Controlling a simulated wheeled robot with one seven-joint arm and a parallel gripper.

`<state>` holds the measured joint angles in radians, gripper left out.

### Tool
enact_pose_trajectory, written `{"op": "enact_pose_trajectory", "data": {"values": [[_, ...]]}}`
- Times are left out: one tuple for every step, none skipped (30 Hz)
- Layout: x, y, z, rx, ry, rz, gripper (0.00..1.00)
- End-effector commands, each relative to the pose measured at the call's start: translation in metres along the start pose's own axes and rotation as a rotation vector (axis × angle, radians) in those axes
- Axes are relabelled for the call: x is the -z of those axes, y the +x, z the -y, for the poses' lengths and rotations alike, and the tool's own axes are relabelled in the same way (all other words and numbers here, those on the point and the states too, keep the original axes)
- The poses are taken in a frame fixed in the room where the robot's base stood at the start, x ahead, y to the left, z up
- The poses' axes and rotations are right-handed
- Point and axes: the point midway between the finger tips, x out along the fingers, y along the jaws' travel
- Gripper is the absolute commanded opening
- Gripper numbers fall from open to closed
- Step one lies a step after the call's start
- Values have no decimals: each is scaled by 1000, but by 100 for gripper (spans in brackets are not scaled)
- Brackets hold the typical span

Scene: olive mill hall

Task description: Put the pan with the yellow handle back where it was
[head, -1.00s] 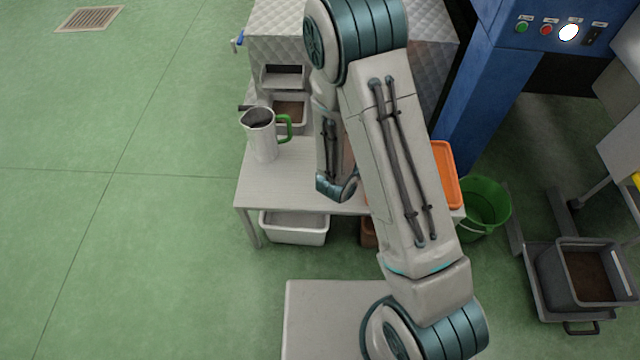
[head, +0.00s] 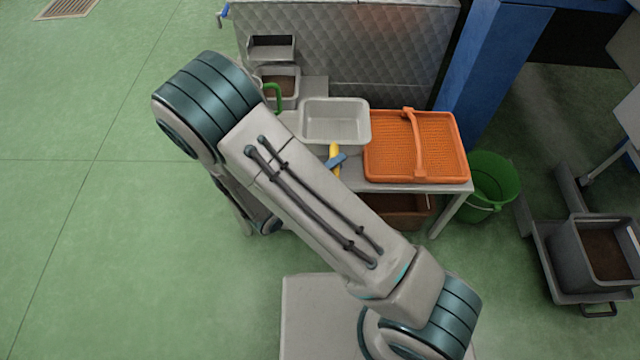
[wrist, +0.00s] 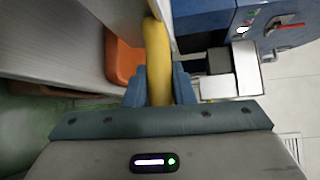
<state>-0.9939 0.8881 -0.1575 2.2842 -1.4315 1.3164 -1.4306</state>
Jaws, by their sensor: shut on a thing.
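The pan (head: 336,122) is a pale grey rectangular tray with a yellow handle (head: 334,151) at its near side. In the head view it is over the table, left of the orange basket; I cannot tell whether it touches the tabletop. My gripper (head: 338,163) is shut on the yellow handle, its blue fingers on either side. In the wrist view the handle (wrist: 156,55) runs between the fingertips (wrist: 157,88). My arm covers the left part of the table in the head view.
The orange basket (head: 440,150) fills the table's right end. A jug's green handle (head: 278,96) shows left of the pan, its body mostly hidden. A brown crate (head: 405,212) is under the table. A green bucket (head: 493,185) stands right. Open floor lies left.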

Motion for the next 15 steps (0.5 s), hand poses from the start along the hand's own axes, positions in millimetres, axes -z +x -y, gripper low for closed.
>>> {"op": "enact_pose_trajectory", "data": {"values": [[-4,-8,-12,1,4,3,0],[-6,-12,-16,2,4,2,0],[-8,-17,-20,2,2,2,0],[-9,-20,-22,1,3,2,0],[-10,-23,-24,1,3,1,0],[-11,-25,-26,2,3,0,0],[-12,-26,-26,2,2,0,0],[-12,-28,-27,2,1,0,0],[-12,-28,-28,3,1,-1,0],[-12,-28,-30,3,1,-1,0],[-12,-28,-32,3,0,-1,0],[-11,-27,-37,3,0,-1,0],[-11,-27,-41,3,0,-1,0],[-10,-26,-45,3,0,-1,0],[-9,-25,-52,3,1,0,0]]}}
